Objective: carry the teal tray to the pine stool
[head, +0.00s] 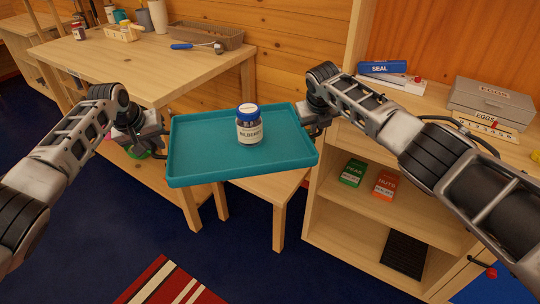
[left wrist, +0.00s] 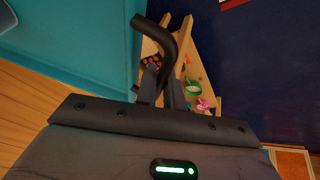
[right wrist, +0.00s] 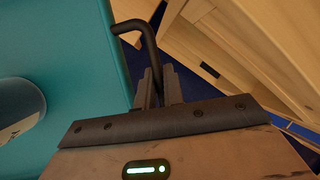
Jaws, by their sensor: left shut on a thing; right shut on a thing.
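The teal tray (head: 205,155) is held up in the air between my two arms, roughly level. A jar with a blue lid (head: 248,125) stands upright on it, right of the middle. My left gripper (head: 158,132) is shut on the tray's left handle, a dark bent bar (left wrist: 170,50). My right gripper (head: 312,118) is shut on the right handle, a similar dark bar (right wrist: 143,40). A light wooden stool (head: 279,225) shows below and behind the tray; the tray hides much of its top.
A wooden table (head: 110,65) with a grey-brown crate (head: 205,37) stands behind left. A wooden shelf unit (head: 350,215) with boxes stands at right, close to my right arm. A striped rug (head: 170,285) lies on the blue floor in front.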

